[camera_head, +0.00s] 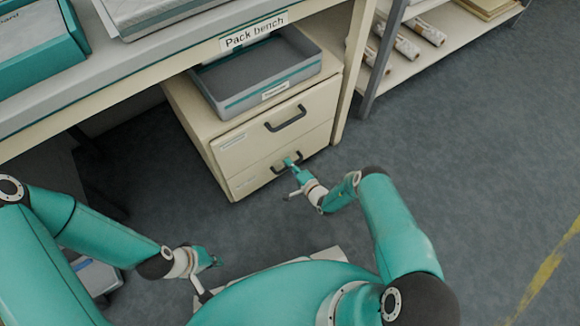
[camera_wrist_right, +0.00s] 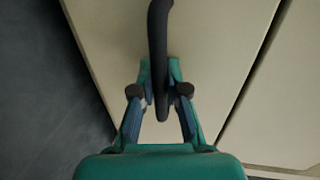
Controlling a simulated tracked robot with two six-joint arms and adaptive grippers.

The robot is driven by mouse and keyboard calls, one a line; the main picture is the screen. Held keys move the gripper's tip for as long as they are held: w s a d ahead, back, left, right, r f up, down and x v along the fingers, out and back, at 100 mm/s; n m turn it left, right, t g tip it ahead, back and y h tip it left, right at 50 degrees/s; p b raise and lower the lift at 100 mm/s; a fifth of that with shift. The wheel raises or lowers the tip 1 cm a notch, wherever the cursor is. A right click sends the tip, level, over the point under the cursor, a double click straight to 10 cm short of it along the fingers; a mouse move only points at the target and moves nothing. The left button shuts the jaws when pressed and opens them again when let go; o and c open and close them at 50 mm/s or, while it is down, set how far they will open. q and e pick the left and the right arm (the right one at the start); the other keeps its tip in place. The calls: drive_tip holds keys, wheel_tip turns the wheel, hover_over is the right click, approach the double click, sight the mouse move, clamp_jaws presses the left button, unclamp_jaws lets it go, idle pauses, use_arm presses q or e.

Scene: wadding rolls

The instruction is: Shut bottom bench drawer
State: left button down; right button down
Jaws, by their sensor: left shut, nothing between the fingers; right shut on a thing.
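The cream drawer unit under the bench has two drawers with dark bar handles. The bottom drawer (camera_head: 247,180) looks flush or nearly flush with the top drawer (camera_head: 250,140); I cannot tell whether a small gap remains. My right gripper (camera_head: 293,162) is at the bottom handle (camera_head: 278,168). In the right wrist view my right gripper (camera_wrist_right: 160,85) is shut on the dark handle (camera_wrist_right: 157,40), with the pale drawer front (camera_wrist_right: 110,30) behind it. My left gripper (camera_head: 213,261) is low over the floor, shut and empty, away from the drawers.
A grey tray (camera_head: 220,98) stands on top of the drawer unit, under the bench (camera_head: 150,70) labelled "Pack bench". A shelf (camera_head: 465,40) with several rolls (camera_head: 407,45) is at upper right. The floor (camera_head: 450,150) to the right is clear.

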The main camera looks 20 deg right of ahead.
drive_tip(key=c, duration=1.2)
unclamp_jaws()
drive_tip(key=shift+w+f, duration=0.1)
drive_tip(key=shift+w, duration=0.05)
drive_tip(key=v, duration=0.7)
drive_tip(key=shift+s, duration=0.25)
